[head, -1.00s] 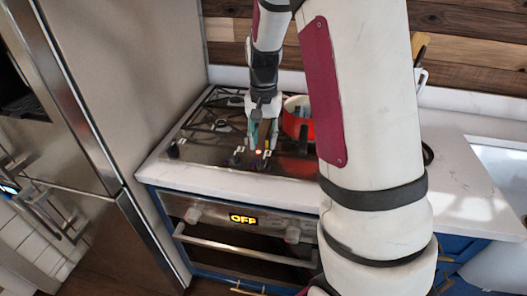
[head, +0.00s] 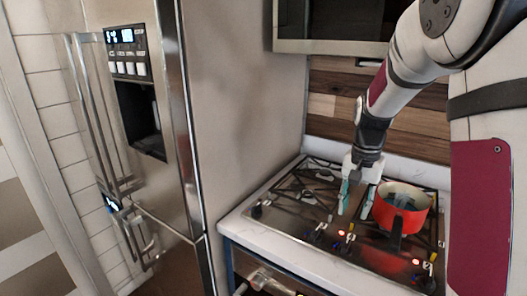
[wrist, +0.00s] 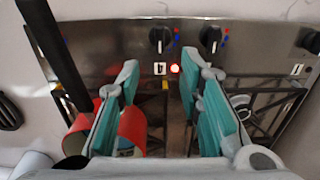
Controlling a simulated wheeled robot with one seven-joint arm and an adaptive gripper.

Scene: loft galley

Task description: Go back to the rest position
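My gripper (head: 355,198) is over the front part of the stove, beside the red pot. In the wrist view my gripper (wrist: 158,85) shows two teal-padded fingers standing apart with nothing between them. Beyond the fingertips are the stove's knobs (wrist: 161,38) and a lit red light (wrist: 175,69). The red pot (head: 402,208) stands on the stove (head: 297,208) just right of the gripper, its dark handle pointing to the front. In the wrist view the pot (wrist: 131,127) is partly hidden behind the left finger.
A steel refrigerator (head: 186,120) stands at the left, with a plain wall panel (head: 243,100) between it and the stove. A hood or cabinet (head: 332,46) hangs above the stove. The counter edge (head: 283,250) runs along the stove's front. Red lights glow near the knobs.

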